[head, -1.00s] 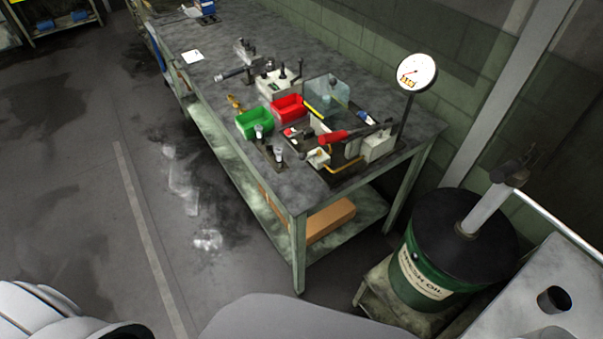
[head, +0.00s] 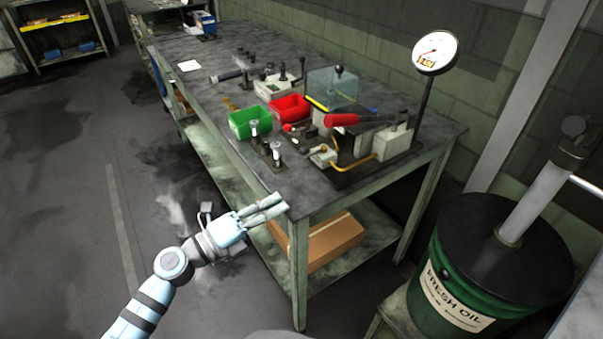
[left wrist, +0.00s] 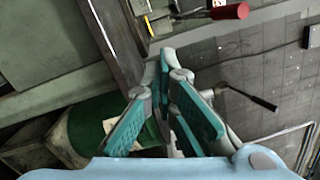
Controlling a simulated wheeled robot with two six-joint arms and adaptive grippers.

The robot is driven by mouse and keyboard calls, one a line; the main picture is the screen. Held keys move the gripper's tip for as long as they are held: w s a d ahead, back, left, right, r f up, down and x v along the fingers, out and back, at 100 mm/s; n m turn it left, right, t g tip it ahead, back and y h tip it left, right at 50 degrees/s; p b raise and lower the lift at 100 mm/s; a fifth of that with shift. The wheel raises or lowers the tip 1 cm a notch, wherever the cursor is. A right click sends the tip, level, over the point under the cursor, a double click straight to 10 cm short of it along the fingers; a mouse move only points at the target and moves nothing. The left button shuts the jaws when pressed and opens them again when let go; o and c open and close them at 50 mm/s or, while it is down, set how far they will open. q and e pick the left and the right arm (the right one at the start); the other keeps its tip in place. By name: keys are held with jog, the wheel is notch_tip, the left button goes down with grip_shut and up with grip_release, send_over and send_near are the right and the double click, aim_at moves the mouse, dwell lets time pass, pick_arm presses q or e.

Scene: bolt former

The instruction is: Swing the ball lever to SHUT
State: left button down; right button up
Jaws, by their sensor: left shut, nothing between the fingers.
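A lever with a black ball top (head: 338,70) stands upright by the clear guard on the bench. Another upright lever with a dark knob (head: 302,62) rises at a pale block to its left. I cannot tell which is the ball lever, and no SHUT mark is readable. My left gripper (head: 284,203) is shut and empty, beside the near corner of the bench and well short of both levers. In the left wrist view its fingers (left wrist: 166,62) point toward the bench edge. My right gripper is not in view.
A red-handled lever (head: 342,119) and small metal posts (head: 276,152) stand near the front of the bench (head: 215,105). Green (head: 250,122) and red (head: 289,107) bins sit behind the posts. A green oil drum (head: 455,290) stands right of the bench.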

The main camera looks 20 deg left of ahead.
pick_arm(q)
jog(key=x, duration=0.9)
jog(key=shift+w+d, duration=0.15)
jog(key=shift+w, duration=0.15)
jog(key=w+a, duration=0.1)
jog(key=w+r, duration=0.1)
jog(key=shift+w+a+b, duration=0.35)
jog(key=shift+a, duration=0.05)
jog(key=shift+w+a+r, duration=0.15)
jog(key=shift+w+a, duration=0.1)
